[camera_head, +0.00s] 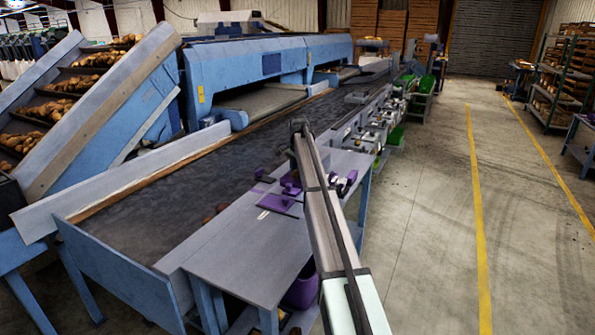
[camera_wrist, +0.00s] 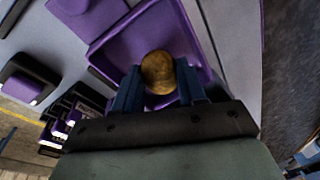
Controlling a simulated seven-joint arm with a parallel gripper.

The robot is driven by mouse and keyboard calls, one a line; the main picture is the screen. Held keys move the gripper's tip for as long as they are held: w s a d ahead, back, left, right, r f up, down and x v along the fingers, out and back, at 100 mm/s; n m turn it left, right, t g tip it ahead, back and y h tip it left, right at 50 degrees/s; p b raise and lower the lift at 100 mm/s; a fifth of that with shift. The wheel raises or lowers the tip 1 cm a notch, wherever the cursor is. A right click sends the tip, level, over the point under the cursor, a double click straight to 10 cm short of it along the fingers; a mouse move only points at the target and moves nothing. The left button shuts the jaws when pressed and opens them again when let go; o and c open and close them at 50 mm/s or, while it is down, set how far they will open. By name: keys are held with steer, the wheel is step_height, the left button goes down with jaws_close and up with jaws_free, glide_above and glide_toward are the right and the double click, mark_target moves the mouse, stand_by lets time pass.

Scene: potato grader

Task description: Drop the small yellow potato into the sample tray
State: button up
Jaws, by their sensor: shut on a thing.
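The small yellow potato (camera_wrist: 158,70) is brownish-yellow and round in the wrist view. My gripper (camera_wrist: 157,84) is shut on it, with one blue finger on each side. Behind the potato is a shallow purple tray (camera_wrist: 116,50) with raised rims, which looks like the sample tray. The potato appears over the tray's inside in the picture; its height above the tray floor is hard to tell. In the head view my arm reaches over the grey side table, and the potato and fingers cannot be made out.
The grey side table (camera_head: 241,253) holds a flat purple piece (camera_head: 277,203) and several other purple items. A dark conveyor belt (camera_head: 150,215) runs along its left. Another purple object (camera_wrist: 24,84) stands left of the tray in the wrist view. Open floor lies to the right.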

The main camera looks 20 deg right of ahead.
steer(key=o, duration=1.4)
steer(key=shift+o, duration=0.2)
steer(key=shift+r, duration=0.1)
steer(key=shift+r, duration=3.45)
